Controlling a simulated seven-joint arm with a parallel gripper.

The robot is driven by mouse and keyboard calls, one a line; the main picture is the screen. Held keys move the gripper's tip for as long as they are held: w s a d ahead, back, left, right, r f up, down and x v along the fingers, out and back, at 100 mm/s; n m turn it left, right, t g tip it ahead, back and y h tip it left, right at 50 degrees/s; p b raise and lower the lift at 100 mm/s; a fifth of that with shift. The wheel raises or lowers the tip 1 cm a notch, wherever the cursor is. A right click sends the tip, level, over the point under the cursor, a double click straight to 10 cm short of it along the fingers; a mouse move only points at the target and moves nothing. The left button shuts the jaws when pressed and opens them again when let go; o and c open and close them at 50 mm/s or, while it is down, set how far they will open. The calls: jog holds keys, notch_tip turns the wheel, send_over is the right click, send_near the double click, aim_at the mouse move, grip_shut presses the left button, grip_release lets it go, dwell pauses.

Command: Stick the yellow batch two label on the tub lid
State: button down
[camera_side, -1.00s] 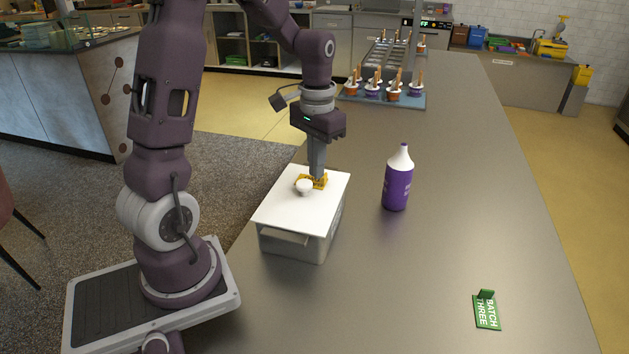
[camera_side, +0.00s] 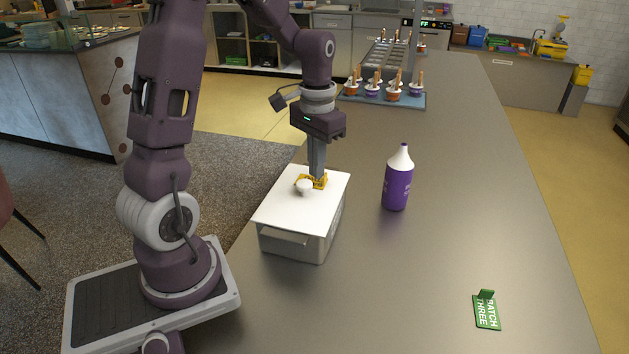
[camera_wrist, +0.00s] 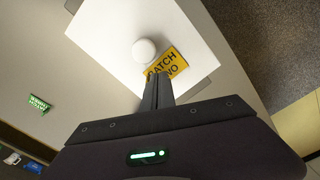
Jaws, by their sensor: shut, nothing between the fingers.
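The tub (camera_side: 297,244) stands on the counter with a flat white lid (camera_side: 283,212) and a round white knob (camera_side: 304,186) on top. The yellow batch two label (camera_side: 322,179) lies on the lid beside the knob. In the wrist view the label (camera_wrist: 174,59) shows dark lettering, and the knob (camera_wrist: 144,50) is just left of it. My gripper (camera_side: 318,178) points down at the label, its fingers shut with nothing between them. In the wrist view the fingertips (camera_wrist: 158,76) are over the label's near edge and hide part of it. I cannot tell whether they touch it.
A purple bottle with a white nozzle (camera_side: 397,181) stands right of the tub. A green batch three label (camera_side: 487,312) is at the front right of the counter (camera_side: 420,270). A blue tray (camera_side: 415,102) of cups is at the back. The counter between is clear.

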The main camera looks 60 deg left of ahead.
jog(key=shift+f, duration=0.8)
dwell(2.0)
jog(key=shift+r, duration=3.5)
notch_tip(320, 180, up, 7)
send_over(316, 182)
jog(key=shift+r, duration=0.1)
